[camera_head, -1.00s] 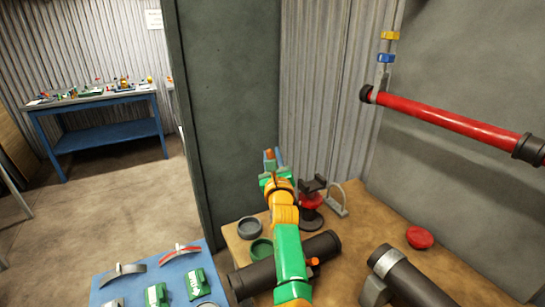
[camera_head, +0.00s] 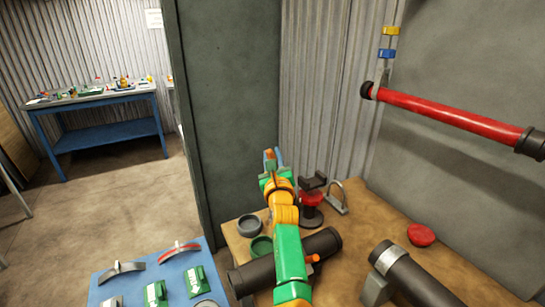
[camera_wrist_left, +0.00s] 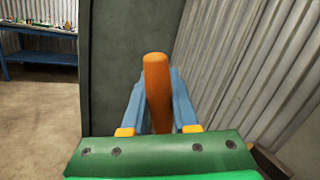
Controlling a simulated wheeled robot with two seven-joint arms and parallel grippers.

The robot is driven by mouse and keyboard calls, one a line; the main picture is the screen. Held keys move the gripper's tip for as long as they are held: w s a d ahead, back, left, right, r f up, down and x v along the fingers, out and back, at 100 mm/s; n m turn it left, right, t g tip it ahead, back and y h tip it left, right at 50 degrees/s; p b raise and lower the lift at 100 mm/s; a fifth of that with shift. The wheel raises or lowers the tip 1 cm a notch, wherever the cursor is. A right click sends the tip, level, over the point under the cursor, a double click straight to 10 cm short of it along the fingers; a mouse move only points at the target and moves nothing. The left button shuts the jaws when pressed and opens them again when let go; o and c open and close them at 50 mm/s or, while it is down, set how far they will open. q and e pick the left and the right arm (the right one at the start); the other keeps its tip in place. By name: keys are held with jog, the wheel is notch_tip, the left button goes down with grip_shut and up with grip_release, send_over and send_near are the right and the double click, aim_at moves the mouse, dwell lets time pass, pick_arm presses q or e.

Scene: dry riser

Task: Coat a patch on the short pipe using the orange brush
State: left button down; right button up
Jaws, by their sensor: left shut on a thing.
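My left gripper (camera_head: 274,161) is shut on an orange handle, which I take to be the brush. The handle (camera_wrist_left: 157,90) stands up between the blue fingers in the left wrist view. The brush's bristles cannot be made out. The gripper is raised above the far side of the wooden bench, before the grey panel. A dark pipe (camera_head: 321,245) lies on the bench, partly hidden behind my arm, with a small orange piece beside it. Another dark pipe (camera_head: 412,279) with a silver clamp lies at the right. I cannot tell which is the short pipe. My right gripper is not in view.
A red pipe (camera_head: 450,108) runs along the wall. A red stand (camera_head: 312,199) with a dark cradle, a grey ring (camera_head: 249,225), a green ring (camera_head: 261,247) and a red lump (camera_head: 421,234) are on the bench. A blue board (camera_head: 180,272) holds green packets and clamps.

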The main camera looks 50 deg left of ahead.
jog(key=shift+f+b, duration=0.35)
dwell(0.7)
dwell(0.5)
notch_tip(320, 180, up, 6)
jog(key=p, duration=0.6)
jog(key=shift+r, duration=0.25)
